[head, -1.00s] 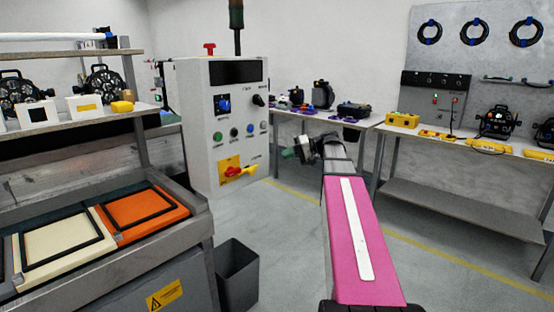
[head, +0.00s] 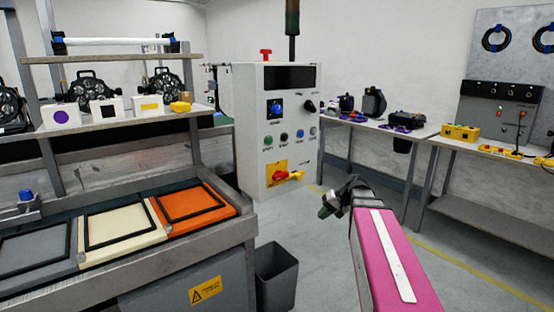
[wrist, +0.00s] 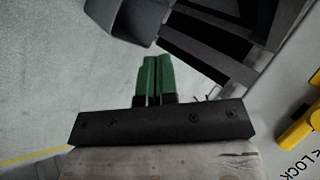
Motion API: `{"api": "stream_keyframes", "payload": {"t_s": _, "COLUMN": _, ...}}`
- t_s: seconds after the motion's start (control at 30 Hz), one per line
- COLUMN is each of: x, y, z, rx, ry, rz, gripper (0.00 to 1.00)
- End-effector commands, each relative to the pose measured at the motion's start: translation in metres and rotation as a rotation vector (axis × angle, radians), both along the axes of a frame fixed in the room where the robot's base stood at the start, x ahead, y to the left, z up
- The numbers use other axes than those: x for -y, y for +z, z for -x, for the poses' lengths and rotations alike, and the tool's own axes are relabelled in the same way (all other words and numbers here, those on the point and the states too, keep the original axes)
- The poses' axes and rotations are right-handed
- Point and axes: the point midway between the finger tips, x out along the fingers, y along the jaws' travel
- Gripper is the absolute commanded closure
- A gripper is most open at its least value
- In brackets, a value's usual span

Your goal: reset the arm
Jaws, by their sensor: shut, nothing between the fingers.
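My pink arm reaches forward over the floor in the lower right of the head view. My gripper (head: 324,207) is at its far end, in front of the white control cabinet (head: 278,125) and above the bare floor. In the wrist view my gripper (wrist: 154,75) shows its two green fingers side by side, shut and empty.
A grey bin (head: 277,278) stands on the floor left of my arm. The metal workbench (head: 225,245) with grey, cream and orange pads fills the left. Side tables (head: 380,126) with equipment stand at the back right. The floor between is clear.

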Motion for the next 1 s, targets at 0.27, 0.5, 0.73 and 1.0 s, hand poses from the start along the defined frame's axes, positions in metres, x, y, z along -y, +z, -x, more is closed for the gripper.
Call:
{"api": "stream_keyframes", "payload": {"t_s": 0.27, "x": -0.017, "y": -0.115, "z": 0.081, "rx": -0.109, "ry": 0.013, "rz": 0.403, "gripper": 1.00}}
{"api": "stream_keyframes", "payload": {"t_s": 0.5, "x": -0.012, "y": -0.161, "z": 0.124, "rx": -0.113, "ry": 0.054, "rz": 0.653, "gripper": 1.00}}
{"api": "stream_keyframes", "payload": {"t_s": 0.73, "x": -0.009, "y": -0.170, "z": 0.132, "rx": -0.106, "ry": 0.067, "rz": 0.720, "gripper": 1.00}}
{"api": "stream_keyframes", "payload": {"t_s": 1.0, "x": -0.009, "y": -0.170, "z": 0.132, "rx": -0.107, "ry": 0.068, "rz": 0.718, "gripper": 1.00}}
